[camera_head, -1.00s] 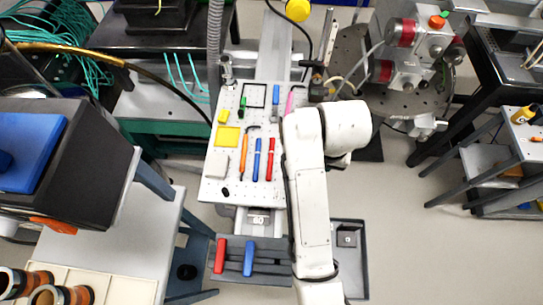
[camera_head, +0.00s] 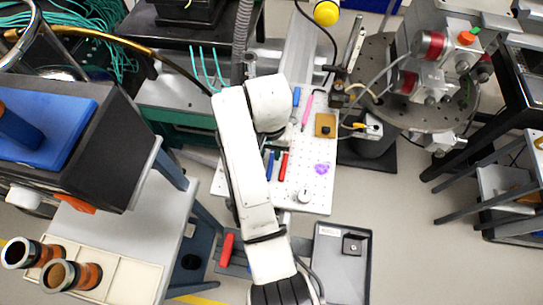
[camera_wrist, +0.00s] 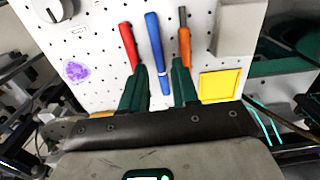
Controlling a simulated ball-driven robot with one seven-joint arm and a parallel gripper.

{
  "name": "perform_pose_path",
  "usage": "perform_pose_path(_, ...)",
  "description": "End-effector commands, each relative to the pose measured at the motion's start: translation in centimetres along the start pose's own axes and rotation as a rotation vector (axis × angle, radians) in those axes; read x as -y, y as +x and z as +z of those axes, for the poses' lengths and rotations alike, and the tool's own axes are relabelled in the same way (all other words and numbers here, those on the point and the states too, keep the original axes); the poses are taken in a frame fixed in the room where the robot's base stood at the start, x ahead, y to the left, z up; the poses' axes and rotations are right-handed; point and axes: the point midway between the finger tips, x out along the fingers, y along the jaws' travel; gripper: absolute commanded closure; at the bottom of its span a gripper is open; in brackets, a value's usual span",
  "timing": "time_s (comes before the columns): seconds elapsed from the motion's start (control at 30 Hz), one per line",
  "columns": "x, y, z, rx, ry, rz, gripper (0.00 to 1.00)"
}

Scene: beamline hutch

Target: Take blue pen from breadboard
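The blue pen (camera_wrist: 154,38) lies on the white perforated breadboard (camera_wrist: 95,22). In the head view the blue pen (camera_head: 270,166) shows just right of my arm, on the breadboard (camera_head: 318,198). My gripper (camera_wrist: 160,64) is open in the wrist view, its two green fingers apart with the lower part of the blue pen between them. I cannot tell how high the fingers are above the board.
A red pen (camera_wrist: 128,46) lies close left of the blue one, partly behind the left finger. An orange tool (camera_wrist: 184,44) lies close right, partly behind the right finger. A yellow square (camera_wrist: 219,85), purple patch (camera_wrist: 76,72) and round knob (camera_wrist: 47,9) are around them.

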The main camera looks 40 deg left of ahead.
Motion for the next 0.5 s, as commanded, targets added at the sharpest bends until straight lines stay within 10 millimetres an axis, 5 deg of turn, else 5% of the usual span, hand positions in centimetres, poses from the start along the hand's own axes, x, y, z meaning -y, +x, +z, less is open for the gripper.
perform_pose_path(0.23,-0.2,3.5,0.3,0.003,0.000,0.001,0.70)
perform_pose_path(0.5,-0.2,4.4,0.3,0.001,-0.001,0.000,0.70)
